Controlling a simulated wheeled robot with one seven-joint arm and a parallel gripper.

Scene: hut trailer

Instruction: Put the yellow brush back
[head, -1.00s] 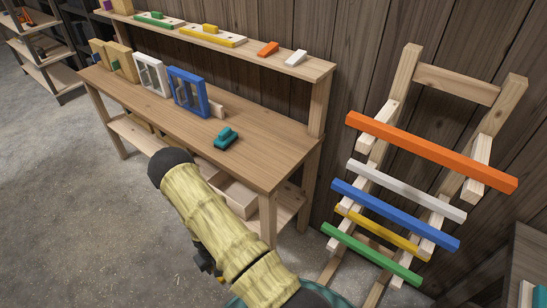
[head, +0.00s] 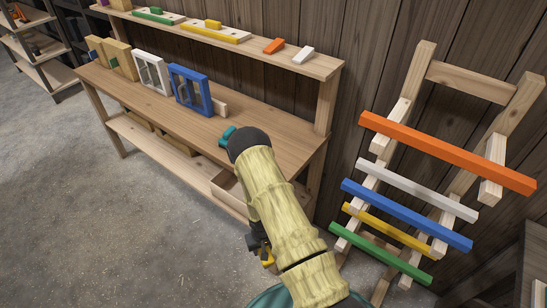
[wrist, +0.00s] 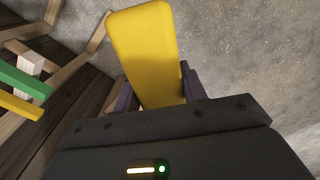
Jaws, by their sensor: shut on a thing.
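The yellow brush (wrist: 145,45) is a smooth, rounded yellow block in the wrist view. My gripper (wrist: 157,88) is shut on it, with a dark finger on each side. No bristles show on the part I can see. In the head view, my gripper (head: 262,248) hangs below my arm, in front of the workbench and over the floor. Only a small yellow bit of the brush (head: 268,261) shows there; my arm hides part of this area.
A rack with coloured bars (head: 445,150) leans at right. Floor at left is clear.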

